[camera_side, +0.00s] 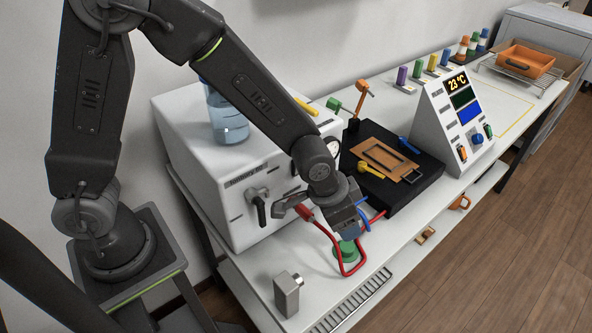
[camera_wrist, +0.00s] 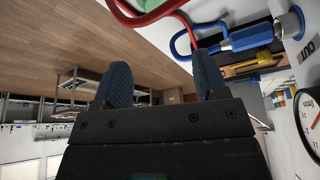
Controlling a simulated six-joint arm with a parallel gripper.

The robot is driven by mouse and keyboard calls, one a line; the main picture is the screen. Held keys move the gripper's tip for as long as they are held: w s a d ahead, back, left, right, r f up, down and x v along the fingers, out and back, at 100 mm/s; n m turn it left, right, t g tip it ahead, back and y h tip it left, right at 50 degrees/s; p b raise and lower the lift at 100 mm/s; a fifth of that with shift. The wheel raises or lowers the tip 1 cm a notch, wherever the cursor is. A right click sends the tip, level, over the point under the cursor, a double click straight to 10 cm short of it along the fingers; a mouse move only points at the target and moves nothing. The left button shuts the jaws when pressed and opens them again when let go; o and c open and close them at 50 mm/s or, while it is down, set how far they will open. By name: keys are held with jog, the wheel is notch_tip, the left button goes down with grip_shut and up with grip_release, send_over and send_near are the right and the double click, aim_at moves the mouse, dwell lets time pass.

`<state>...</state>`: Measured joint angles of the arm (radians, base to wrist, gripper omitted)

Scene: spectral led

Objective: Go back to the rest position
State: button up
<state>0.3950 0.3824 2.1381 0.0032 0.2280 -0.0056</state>
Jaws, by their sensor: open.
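My gripper (camera_side: 346,232) is low in front of the white box (camera_side: 208,155), close to the red cable (camera_side: 345,268) and blue cable (camera_side: 364,216). In the wrist view its two dark blue fingers (camera_wrist: 160,86) stand apart with nothing visible between them. The red cable (camera_wrist: 150,20) passes just beyond the fingertips there, and the blue connector (camera_wrist: 248,38) is to the right. Whether a finger touches the red cable I cannot tell. My arm reaches across the front of the white box.
A black platform with an orange plate (camera_side: 380,158) and a sloped display panel (camera_side: 458,115) are to the right. A metal block (camera_side: 288,294) and a green round part (camera_side: 347,252) are near the gripper. A gauge (camera_wrist: 312,120) is close at right.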

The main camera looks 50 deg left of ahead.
jog(key=r, duration=0.2)
send_over(346, 246)
jog(key=s, duration=0.2)
jog(key=f, duration=0.5)
jog(key=a+f, duration=0.1)
jog(key=f, duration=0.1)
jog(key=shift+f, duration=0.2)
jog(key=x, duration=0.5)
jog(key=shift+f, duration=0.2)
notch_tip(346, 246, up, 34)
jog(key=w+a+n+y, duration=0.1)
jog(key=w+a+n, duration=0.2)
jog(key=a, duration=0.9)
jog(key=w+a+n+y, duration=0.2)
jog(key=a+n, duration=0.4)
jog(key=a, duration=0.5)
jog(key=shift+w+a+y, duration=0.3)
jog(key=shift+w+a, duration=0.1)
jog(key=shift+w, duration=0.1)
jog(key=shift+f, duration=0.15)
